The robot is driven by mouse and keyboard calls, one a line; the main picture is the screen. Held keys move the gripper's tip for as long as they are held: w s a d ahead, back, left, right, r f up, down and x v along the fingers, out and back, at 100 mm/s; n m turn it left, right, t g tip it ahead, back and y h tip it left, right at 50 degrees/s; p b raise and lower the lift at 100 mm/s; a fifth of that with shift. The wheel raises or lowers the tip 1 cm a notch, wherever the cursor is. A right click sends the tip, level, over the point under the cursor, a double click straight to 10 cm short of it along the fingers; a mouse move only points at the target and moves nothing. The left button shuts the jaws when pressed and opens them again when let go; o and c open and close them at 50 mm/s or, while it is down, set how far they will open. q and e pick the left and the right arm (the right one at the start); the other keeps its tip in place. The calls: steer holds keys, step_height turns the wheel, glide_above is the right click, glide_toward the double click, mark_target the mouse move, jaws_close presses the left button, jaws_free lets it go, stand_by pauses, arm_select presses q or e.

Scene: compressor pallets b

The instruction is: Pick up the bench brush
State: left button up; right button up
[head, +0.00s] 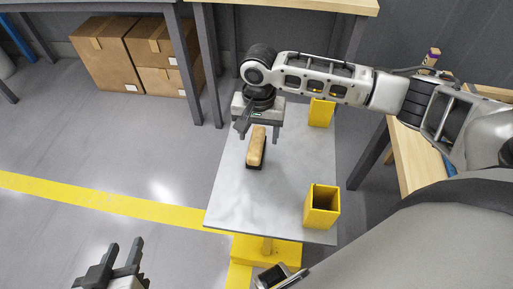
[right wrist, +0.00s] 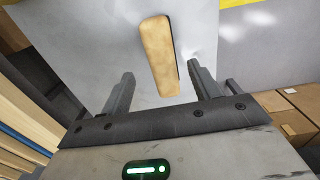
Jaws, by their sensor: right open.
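The bench brush (head: 257,147) has a tan wooden back and a dark underside. It lies on the grey table top (head: 236,205) in the head view. In the right wrist view the brush (right wrist: 159,55) shows between and beyond the two fingers. My right gripper (head: 258,135) is over the far end of the brush, and it shows open in the right wrist view (right wrist: 160,85). I see no finger touching the brush. My left gripper (head: 124,256) is at the lower left of the head view, away from the table, with its fingers apart and nothing between them.
A yellow square holder (head: 321,208) stands at the table's near right, and another yellow holder (head: 321,112) is at the far right. Cardboard boxes (head: 135,55) sit under a bench at the back left. The table's left part is clear.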

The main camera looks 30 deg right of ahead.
mark_target(256, 141)
steer(key=f, duration=0.1)
steer(key=f+b, duration=0.1)
steer(key=f, duration=0.3)
steer(key=shift+a+f, duration=0.1)
steer(key=shift+a, duration=0.15)
arm_select(q)
steer(key=shift+s+f, duration=0.2)
steer(key=shift+f, duration=0.15)
arm_select(e)
steer(key=shift+c, duration=0.3)
steer(key=c, duration=1)
steer(key=shift+c, duration=0.2)
arm_select(q)
steer(key=shift+w+r, duration=0.1)
arm_select(e)
steer(key=shift+r, duration=0.75)
arm_select(q)
steer(key=r+p, duration=0.1)
steer(key=p, duration=0.3)
steer(key=shift+r, duration=0.3)
arm_select(e)
steer(key=s+a+r, duration=0.5)
steer(key=a+r, duration=0.6)
steer(key=a, duration=0.2)
steer(key=shift+r, duration=0.3)
